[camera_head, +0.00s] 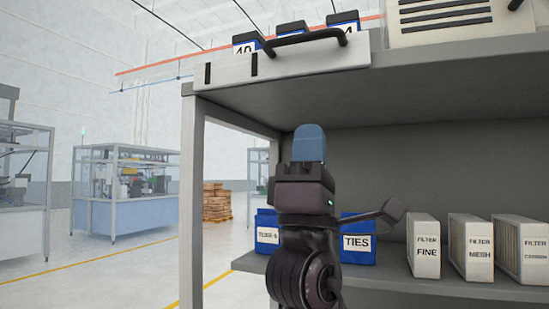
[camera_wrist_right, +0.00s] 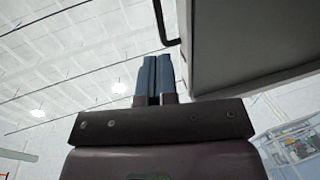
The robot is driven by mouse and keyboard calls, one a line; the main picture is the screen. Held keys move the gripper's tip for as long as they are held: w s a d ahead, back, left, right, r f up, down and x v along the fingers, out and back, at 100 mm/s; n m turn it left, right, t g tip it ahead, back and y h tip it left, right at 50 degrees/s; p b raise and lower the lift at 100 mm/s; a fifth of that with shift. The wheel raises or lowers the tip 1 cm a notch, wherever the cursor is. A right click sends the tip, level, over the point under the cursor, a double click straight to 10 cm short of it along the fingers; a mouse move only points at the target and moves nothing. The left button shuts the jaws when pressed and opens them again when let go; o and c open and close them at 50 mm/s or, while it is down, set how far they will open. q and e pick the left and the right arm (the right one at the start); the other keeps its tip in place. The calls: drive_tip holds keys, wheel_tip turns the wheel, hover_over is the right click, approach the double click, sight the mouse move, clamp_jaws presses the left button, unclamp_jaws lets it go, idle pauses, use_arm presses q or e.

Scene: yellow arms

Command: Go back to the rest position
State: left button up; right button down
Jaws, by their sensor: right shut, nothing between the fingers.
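My right gripper (camera_head: 309,143) is raised in the middle of the head view, pointing up, in front of the shelf unit (camera_head: 470,150). Its blue fingers are shut with nothing between them. In the right wrist view the gripper (camera_wrist_right: 154,78) shows its two fingers together, pointing up beside the underside of a grey shelf edge and a dark handle (camera_wrist_right: 166,25). My left gripper is not in view.
The upper shelf holds a drawer or tray with a black handle (camera_head: 305,38) and blue numbered boxes. The lower shelf holds a blue TIES bin (camera_head: 357,240), another blue bin (camera_head: 266,234) and white filter boxes (camera_head: 425,246). Open floor (camera_head: 130,270) lies to the left.

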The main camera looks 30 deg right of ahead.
drive_tip(key=w+d+f+g+y, duration=0.1)
drive_tip(key=w+d+f+y, duration=0.3)
drive_tip(key=f, duration=0.7)
drive_tip(key=w+d+f+g+y, duration=0.1)
drive_tip(key=f+g+y, duration=0.1)
drive_tip(key=f+y, duration=0.65)
drive_tip(key=w+d+f+g+y, duration=0.1)
drive_tip(key=w+d+f+y, duration=0.2)
drive_tip(key=f, duration=1)
drive_tip(key=s+f+m+g+y, duration=0.2)
drive_tip(key=s+f+g, duration=0.25)
drive_tip(key=f, duration=0.65)
drive_tip(key=s+f+m+g+y, duration=0.35)
drive_tip(key=s+f, duration=0.25)
drive_tip(key=f, duration=0.5)
drive_tip(key=s+a+f+m+g+y, duration=0.1)
drive_tip(key=s+a+f+g+y, duration=0.1)
drive_tip(key=s+f+g, duration=0.5)
drive_tip(key=s+a+f+m+g+y, duration=0.15)
drive_tip(key=s+f, duration=0.35)
drive_tip(key=s, duration=0.5)
drive_tip(key=w+f+t, duration=0.7)
drive_tip(key=f+t, duration=0.2)
drive_tip(key=shift+w+a+f, duration=0.25)
drive_tip(key=shift+w+f, duration=0.05)
drive_tip(key=shift+f, duration=0.05)
